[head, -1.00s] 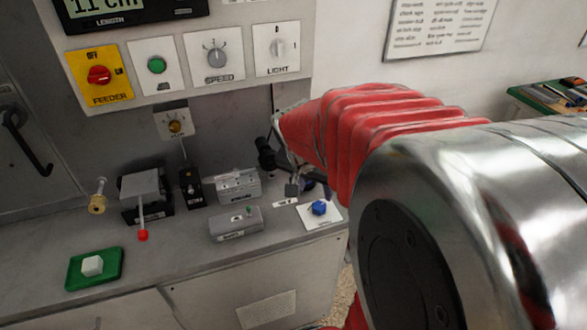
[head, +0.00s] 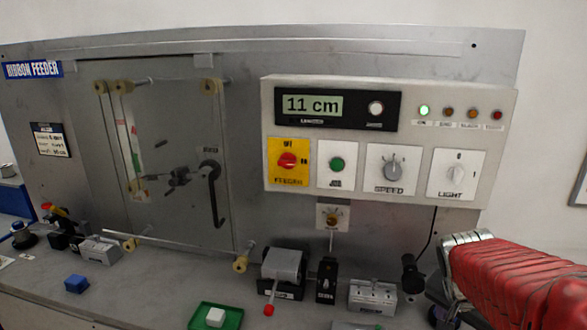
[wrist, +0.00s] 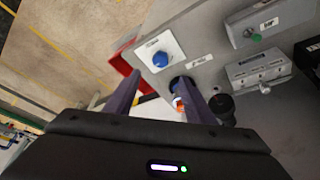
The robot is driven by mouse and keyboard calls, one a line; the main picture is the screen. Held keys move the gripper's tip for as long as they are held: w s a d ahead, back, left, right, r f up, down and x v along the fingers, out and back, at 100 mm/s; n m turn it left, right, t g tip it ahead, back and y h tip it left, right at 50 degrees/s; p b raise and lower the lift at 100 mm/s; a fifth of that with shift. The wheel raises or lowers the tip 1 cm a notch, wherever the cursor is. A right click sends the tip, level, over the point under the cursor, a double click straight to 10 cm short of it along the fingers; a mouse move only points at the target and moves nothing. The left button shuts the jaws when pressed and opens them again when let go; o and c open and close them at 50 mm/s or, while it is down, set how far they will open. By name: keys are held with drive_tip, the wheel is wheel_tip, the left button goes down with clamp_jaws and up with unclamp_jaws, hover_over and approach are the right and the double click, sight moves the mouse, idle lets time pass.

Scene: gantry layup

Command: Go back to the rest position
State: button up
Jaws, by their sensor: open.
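In the head view my red-sleeved arm (head: 515,285) is at the lower right, and the fingers are out of that picture.
The ribbon feeder's control panel (head: 390,140) reads 11 cm, with a green lamp lit. On the bench stand a grey block with a red-tipped lever (head: 284,265), a green tray with a white cube (head: 232,314) and a blue cube (head: 76,284). A black cylinder (wrist: 221,106) is close to the right finger.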

drive_tip(key=s+a+r+n+t+y, duration=0.1)
drive_tip(key=a+n, duration=0.4)
drive_tip(key=a, duration=0.5)
drive_tip(key=s+a+r+n+t+y, duration=0.2)
drive_tip(key=s+a+n, duration=0.4)
drive_tip(key=a, duration=0.5)
wheel_tip(320, 180, up, 2)
drive_tip(key=shift+s+a+r+n+t+y, duration=0.1)
drive_tip(key=shift+s+a+n+t+y, duration=0.15)
drive_tip(key=shift+y, duration=0.25)
drive_tip(key=shift+w, duration=0.1)
